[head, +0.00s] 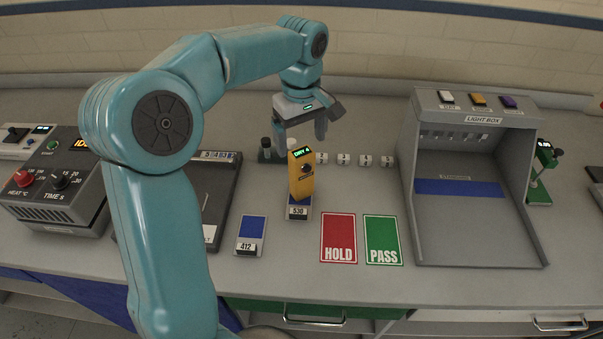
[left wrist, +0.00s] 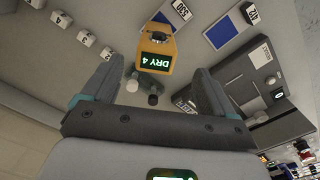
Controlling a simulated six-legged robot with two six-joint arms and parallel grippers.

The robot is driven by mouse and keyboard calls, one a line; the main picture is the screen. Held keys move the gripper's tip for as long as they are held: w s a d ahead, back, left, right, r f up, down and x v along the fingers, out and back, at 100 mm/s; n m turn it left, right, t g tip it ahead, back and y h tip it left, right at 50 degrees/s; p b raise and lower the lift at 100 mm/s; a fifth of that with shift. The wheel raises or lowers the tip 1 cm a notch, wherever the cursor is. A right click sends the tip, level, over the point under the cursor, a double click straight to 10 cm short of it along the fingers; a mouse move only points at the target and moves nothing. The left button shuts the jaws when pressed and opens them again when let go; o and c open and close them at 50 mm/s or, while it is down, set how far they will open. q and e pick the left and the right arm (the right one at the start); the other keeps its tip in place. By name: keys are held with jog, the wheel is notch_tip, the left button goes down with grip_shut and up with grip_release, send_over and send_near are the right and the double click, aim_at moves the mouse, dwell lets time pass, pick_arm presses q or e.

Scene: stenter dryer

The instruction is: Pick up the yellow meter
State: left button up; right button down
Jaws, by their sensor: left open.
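The yellow meter (head: 302,177) stands upright on the blue card marked 530 (head: 298,208) in the middle of the bench. Its small screen reads DRY 4 and it has a dark knob. In the left wrist view the meter (left wrist: 156,52) shows just beyond and between the fingertips. My left gripper (head: 300,140) is open, behind and above the meter in the head view, with nothing between its fingers. In the left wrist view the open fingers (left wrist: 153,80) point toward the meter and do not visibly touch it. My right gripper is not in view.
A blue card marked 412 (head: 250,232) lies left of the meter. Red HOLD (head: 338,238) and green PASS (head: 382,240) cards lie to the right. A grey light box (head: 475,215) stands at right, a heater unit (head: 55,185) at left. Small numbered blocks (head: 343,160) sit behind.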

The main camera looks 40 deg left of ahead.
aim_at(303, 154)
pick_arm(q)
jog(key=shift+f, duration=0.8)
jog(key=shift+d+f, duration=0.15)
jog(key=shift+f, duration=0.3)
jog(key=f, duration=0.3)
jog(key=f+p, duration=0.1)
jog(key=f, duration=0.1)
jog(key=shift+w, duration=0.25)
jog(key=shift+s, duration=0.15)
jog(key=c, duration=1.5)
